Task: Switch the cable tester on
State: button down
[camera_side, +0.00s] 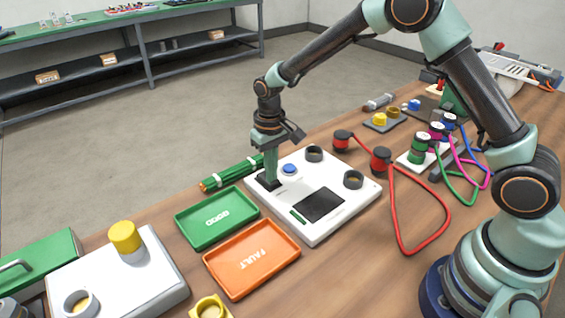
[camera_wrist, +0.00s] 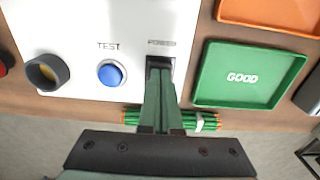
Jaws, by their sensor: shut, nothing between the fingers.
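The cable tester (camera_side: 297,232) is a white box on the bench with a dark, blank screen (camera_side: 322,204), a blue TEST button (camera_side: 289,169) and two round sockets. In the wrist view its white top (camera_wrist: 190,18) shows the blue TEST button (camera_wrist: 111,73) and, to the right, a black switch (camera_wrist: 160,62) under a POWER label. My gripper (camera_side: 270,183) is shut and empty, pointing down at the switch corner. In the wrist view its fingertips (camera_wrist: 160,76) overlap the lower part of the switch. I cannot tell whether they touch it, and the switch position is hidden.
A green GOOD tray (camera_side: 217,217) and an orange FAULT tray (camera_side: 252,258) lie left of the tester. A green cable bundle (camera_side: 232,174) lies behind. A red cable (camera_side: 401,220) with two plugs lies to the right. Another white box (camera_side: 120,282) stands front left.

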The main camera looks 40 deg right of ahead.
jog(key=shift+r, duration=3.5)
jog(key=s+d+r+t, duration=0.1)
jog(key=s+d+r, duration=0.1)
jog(key=s+r, duration=0.25)
jog(key=s+d+r+t, duration=0.2)
jog(key=s+d+r, duration=0.1)
jog(key=r, duration=0.3)
jog(key=s+d+r+t, duration=0.1)
jog(key=s, duration=0.4)
jog(key=s+d+r+t, duration=0.1)
jog(key=s+d, duration=0.1)
jog(key=s, duration=0.4)
jog(key=shift+d+r+t, duration=0.25)
jog(key=shift+r+t, duration=0.05)
jog(key=shift+r, duration=0.05)
